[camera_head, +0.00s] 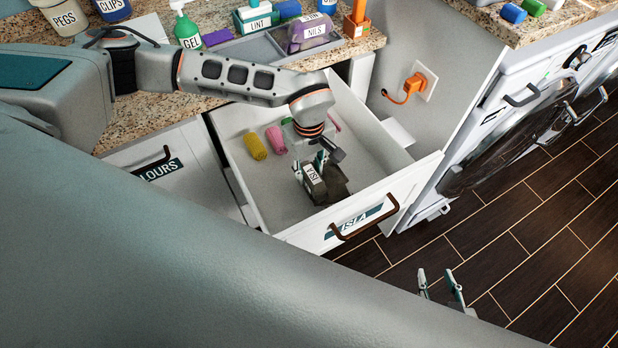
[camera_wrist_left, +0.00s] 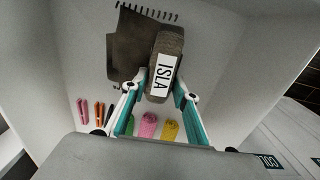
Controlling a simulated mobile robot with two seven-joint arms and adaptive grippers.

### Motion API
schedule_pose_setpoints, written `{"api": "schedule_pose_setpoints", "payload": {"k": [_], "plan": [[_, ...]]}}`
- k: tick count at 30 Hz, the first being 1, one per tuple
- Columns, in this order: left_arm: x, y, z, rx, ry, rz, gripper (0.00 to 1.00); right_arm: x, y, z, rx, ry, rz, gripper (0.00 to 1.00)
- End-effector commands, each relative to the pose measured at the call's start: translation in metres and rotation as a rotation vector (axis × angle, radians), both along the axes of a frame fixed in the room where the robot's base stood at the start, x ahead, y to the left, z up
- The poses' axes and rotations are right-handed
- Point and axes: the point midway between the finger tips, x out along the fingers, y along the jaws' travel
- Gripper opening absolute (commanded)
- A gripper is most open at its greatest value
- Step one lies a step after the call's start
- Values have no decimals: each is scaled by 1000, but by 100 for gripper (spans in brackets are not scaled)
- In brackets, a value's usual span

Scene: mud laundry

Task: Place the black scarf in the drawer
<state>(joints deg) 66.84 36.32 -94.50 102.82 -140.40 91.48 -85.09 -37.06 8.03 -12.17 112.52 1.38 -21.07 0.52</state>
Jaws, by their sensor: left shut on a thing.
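The black scarf (camera_head: 335,186) is a dark grey-black folded piece with a white ISLA tag. It is inside the open drawer (camera_head: 402,188), whose front reads ISLA. In the left wrist view the scarf (camera_wrist_left: 128,45) shows a rolled, tagged part, a flat part and a fringe. My left gripper (camera_head: 318,170) reaches down into the drawer and is shut on the rolled part; its fingers also show in the left wrist view (camera_wrist_left: 160,97). I cannot tell whether all of the scarf touches the drawer floor. My right gripper (camera_head: 440,287) is open and empty, in front of the drawer.
A closed COLOURS front (camera_head: 165,185) is at left. The granite counter (camera_head: 145,98) holds bottles and bins. A washer (camera_head: 515,125) stands at right above dark floor.

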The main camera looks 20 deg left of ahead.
Motion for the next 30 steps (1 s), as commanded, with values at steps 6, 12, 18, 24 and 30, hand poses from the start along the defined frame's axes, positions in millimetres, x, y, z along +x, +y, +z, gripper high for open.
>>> {"api": "schedule_pose_setpoints", "payload": {"k": [6,12,18,24,30], "plan": [[-1,0,-21,0,4,1,4,-2,0,-4,-2,7,0,37],[-1,-1,-43,-2,1,0,4,-3,-1,-6,-2,9,0,37],[0,0,-43,-1,0,-1,4,-3,0,-5,-1,8,-1,37],[0,0,-46,-1,1,-1,42,-2,0,-5,0,5,0,37],[0,0,-45,-1,1,-1,45,-2,0,-4,0,3,0,37]]}}
